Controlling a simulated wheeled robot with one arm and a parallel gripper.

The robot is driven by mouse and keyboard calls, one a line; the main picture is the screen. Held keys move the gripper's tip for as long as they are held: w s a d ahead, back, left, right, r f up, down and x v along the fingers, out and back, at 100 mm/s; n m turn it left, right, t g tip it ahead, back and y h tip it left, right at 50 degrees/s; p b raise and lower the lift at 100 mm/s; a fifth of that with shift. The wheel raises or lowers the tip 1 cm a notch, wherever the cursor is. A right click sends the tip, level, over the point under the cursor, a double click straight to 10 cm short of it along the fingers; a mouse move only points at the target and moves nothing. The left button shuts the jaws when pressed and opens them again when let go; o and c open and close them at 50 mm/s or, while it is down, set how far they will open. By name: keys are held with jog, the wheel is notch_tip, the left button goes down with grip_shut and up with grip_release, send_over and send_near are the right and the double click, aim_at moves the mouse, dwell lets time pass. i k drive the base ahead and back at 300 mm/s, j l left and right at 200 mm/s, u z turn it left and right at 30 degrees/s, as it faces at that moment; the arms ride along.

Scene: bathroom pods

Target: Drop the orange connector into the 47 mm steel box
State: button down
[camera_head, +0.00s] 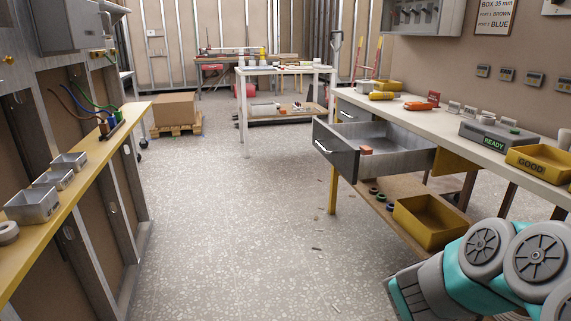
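A small orange block (366,150), possibly the orange connector, lies in the open grey drawer (405,145) under the right workbench. Three open steel boxes stand in a row on the yellow-edged ledge at the left: a near box (33,206), a middle box (52,180) and a far box (69,162). The near one looks largest; I cannot read which is 47 mm. Only my teal and grey arm shows at bottom right. I see no gripper fingers, and the arm is well apart from the drawer and boxes.
The workbench (470,118) holds an orange tool (418,106), a grey "READY" device (495,134) and a yellow "GOOD" bin (540,161). Another yellow bin (432,221) stands on the lower shelf. The drawer juts into the aisle. The speckled floor (230,220) between is mostly clear.

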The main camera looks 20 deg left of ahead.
aim_at(34, 217)
jog(key=i+j+u, duration=0.25)
jog(key=i+j, duration=0.15)
jog(key=i+j+u, duration=0.25)
jog(key=i, duration=0.3)
jog(key=u, duration=1.95)
jog(key=j, duration=0.05)
